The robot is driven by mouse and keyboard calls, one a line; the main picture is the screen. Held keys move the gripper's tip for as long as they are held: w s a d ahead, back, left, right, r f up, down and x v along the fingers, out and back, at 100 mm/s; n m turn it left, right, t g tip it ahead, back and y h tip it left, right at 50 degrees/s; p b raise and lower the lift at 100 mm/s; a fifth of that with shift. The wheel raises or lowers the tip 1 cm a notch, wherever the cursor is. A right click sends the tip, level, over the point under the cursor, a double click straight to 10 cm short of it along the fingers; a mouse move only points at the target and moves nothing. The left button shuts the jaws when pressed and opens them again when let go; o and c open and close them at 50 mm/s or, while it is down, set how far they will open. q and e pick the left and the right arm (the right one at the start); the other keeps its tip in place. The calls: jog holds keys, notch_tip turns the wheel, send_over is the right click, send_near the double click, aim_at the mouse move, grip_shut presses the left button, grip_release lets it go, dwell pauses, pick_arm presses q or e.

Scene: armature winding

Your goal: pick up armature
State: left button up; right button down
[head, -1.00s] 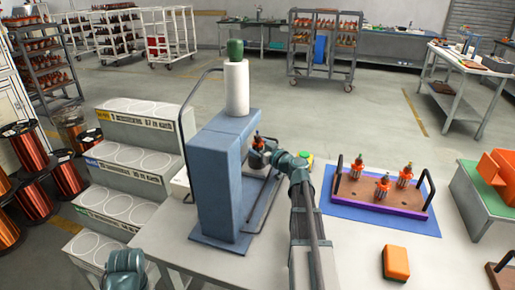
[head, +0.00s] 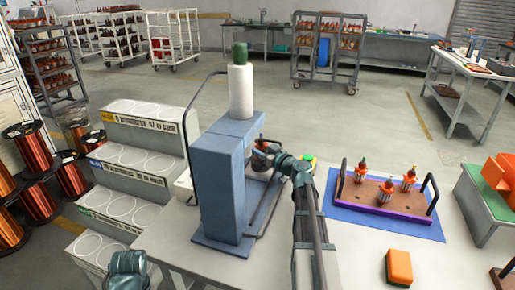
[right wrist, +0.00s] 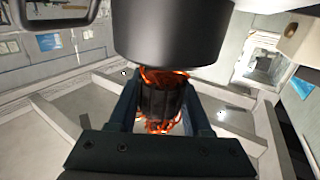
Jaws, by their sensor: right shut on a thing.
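My right gripper (right wrist: 160,108) is shut on an armature (right wrist: 160,101) with a dark ribbed core and orange copper windings, seen between its fingers in the right wrist view. A dark cylinder (right wrist: 175,35) sits just above it; I cannot tell whether they touch. In the head view the right gripper (head: 263,158) is at the right side of the blue-grey press (head: 220,190), with a bit of the armature (head: 261,143) showing. Several other armatures (head: 386,175) stand upright on a brown board (head: 368,192) to the right. My left gripper is out of view.
A blue mat (head: 420,225) lies under the board, which has dark end handles. An orange block (head: 398,267) lies in front. A stepped rack (head: 150,130) with white circles is left of the press, with copper spools (head: 35,147) beyond. A green-topped stand (head: 490,190) is at the right.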

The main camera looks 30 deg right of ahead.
notch_tip(320, 180, up, 10)
jog(key=p, duration=0.9)
jog(key=shift+p, duration=0.4)
